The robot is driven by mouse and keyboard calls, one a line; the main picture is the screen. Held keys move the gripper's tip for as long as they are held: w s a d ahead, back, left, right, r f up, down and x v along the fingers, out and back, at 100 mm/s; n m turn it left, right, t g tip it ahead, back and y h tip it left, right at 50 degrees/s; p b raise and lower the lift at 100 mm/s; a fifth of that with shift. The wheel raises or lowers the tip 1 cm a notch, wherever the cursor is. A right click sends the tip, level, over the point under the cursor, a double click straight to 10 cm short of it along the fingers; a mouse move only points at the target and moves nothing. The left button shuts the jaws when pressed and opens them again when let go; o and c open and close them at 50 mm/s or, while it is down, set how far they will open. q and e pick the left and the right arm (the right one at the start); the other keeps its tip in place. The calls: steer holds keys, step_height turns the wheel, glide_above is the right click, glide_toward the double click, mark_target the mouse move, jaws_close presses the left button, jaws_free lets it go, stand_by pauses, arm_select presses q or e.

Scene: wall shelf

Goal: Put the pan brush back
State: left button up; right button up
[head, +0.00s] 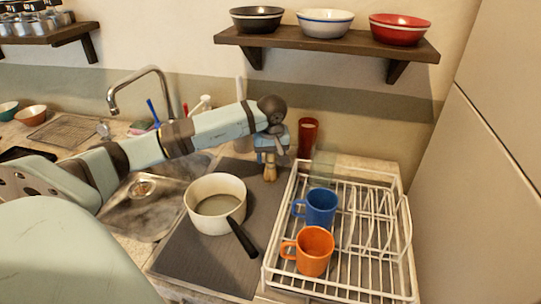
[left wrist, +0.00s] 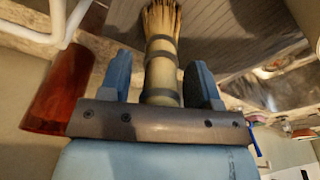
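The pan brush has a pale wooden body with dark bands and tan bristles. In the head view the brush (head: 270,172) is upright, bristles down, below my left gripper (head: 270,150) at the back of the dark mat. In the left wrist view the brush (left wrist: 162,60) lies between the two blue fingers of my left gripper (left wrist: 160,80), with a narrow gap on each side. The fingers look open around it. I cannot tell whether the bristles touch the mat. My right gripper is not in view.
A red cup (head: 308,137) stands close right of the gripper. A white dish rack (head: 282,240) holds a blue mug (head: 319,208) and an orange mug (head: 312,252). A pan (head: 215,190) sits on the mat (head: 190,262). A shelf (head: 330,42) with bowls hangs above.

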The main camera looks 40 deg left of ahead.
mark_target(271, 174)
arm_select(q)
steer(key=shift+r, duration=0.1)
step_height(271, 174, up, 12)
steer(key=s+d, duration=0.1)
steer(key=shift+d, duration=0.2)
steer(key=shift+s, duration=0.1)
stand_by(0.6)
